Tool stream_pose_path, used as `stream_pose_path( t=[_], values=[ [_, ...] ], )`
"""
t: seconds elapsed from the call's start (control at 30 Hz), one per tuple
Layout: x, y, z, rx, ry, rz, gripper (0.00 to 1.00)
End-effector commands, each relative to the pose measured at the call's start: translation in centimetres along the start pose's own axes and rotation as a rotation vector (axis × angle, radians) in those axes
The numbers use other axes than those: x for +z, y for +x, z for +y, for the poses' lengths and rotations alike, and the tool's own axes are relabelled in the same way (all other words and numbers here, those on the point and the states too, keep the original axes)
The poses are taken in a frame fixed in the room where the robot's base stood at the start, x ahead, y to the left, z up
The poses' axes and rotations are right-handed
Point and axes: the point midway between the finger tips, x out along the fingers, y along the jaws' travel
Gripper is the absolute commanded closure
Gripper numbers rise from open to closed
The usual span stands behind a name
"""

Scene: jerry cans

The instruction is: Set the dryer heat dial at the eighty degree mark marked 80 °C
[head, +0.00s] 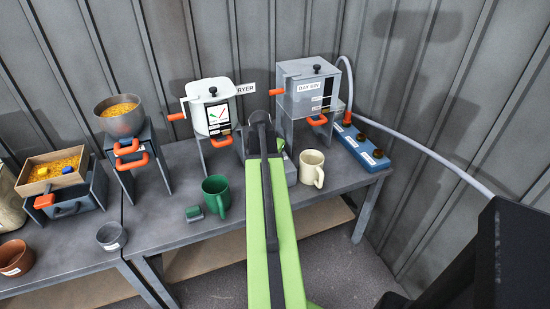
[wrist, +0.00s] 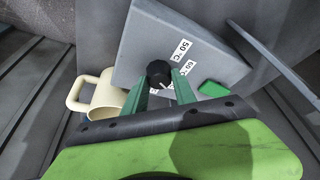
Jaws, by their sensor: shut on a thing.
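The heat dial (wrist: 157,70) is a small black round knob on a grey sloped panel (wrist: 150,38) in the wrist view. My gripper (wrist: 160,84) has its two green fingers closed on either side of the knob. A pale pointer line on the knob points toward the lower right, by the right finger. A white label reading 50 °C (wrist: 181,50) is right of the knob. A second temperature label (wrist: 187,69) sits below it, partly blurred. I cannot see an 80 °C mark. In the head view my arm hides the dial.
A cream mug (head: 312,170) stands close beside the panel, also left of my fingers in the wrist view (wrist: 104,97). A green mug (head: 215,194), a white machine (head: 213,95), a grey day bin (head: 305,100) and a blue block (head: 360,146) share the bench.

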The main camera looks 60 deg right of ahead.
Motion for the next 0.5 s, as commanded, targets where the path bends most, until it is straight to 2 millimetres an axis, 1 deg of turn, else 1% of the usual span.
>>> stream_pose_path(
  t=[0.03, 0.5],
  values=[
    [0.10, 0.02, -0.27, 0.015, 0.036, -0.005, 1.00],
    [0.02, 0.07, -0.51, 0.172, 0.420, -0.006, 1.00]
  ],
)
